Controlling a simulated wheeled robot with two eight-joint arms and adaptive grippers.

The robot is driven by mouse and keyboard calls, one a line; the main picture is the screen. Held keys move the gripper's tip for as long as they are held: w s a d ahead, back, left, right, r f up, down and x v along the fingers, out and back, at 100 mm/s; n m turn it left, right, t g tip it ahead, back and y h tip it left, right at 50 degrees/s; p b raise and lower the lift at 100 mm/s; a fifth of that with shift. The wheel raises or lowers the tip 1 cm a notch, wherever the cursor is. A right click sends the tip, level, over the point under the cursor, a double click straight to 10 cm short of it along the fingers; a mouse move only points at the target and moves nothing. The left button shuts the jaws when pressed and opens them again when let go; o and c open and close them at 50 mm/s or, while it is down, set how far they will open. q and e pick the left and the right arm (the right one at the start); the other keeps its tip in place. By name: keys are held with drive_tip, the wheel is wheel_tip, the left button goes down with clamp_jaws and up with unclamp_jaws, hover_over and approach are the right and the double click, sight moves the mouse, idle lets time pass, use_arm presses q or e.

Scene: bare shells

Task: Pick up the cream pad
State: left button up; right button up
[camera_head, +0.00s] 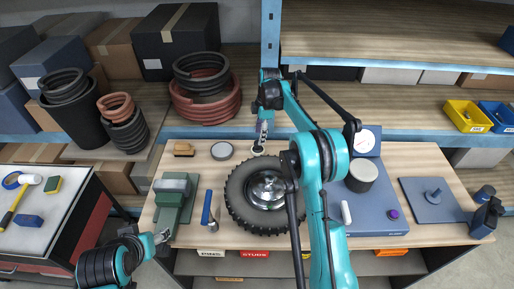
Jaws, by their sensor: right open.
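A small pale round piece (258,150), which looks like the cream pad, lies on the workbench behind the tyre. My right gripper (263,140) points down just above it, open; the view does not show clearly whether the fingertips touch it. The gripper hides part of its far side. My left gripper (163,237) is low at the left, by the bench's front left corner, away from the pad. Its fingers are too small to judge.
A green vise (172,200) and blue-handled hammer (208,208) are nearer. Shelves with coils (205,98) rise behind.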

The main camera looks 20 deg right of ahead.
sight(258, 147)
drive_tip(key=f, duration=0.4)
drive_tip(key=f+b, duration=0.1)
drive_tip(key=f, duration=0.1)
drive_tip(key=shift+w+a, duration=0.2)
drive_tip(key=shift+a, duration=0.2)
drive_tip(key=shift+r, duration=0.1)
clamp_jaws()
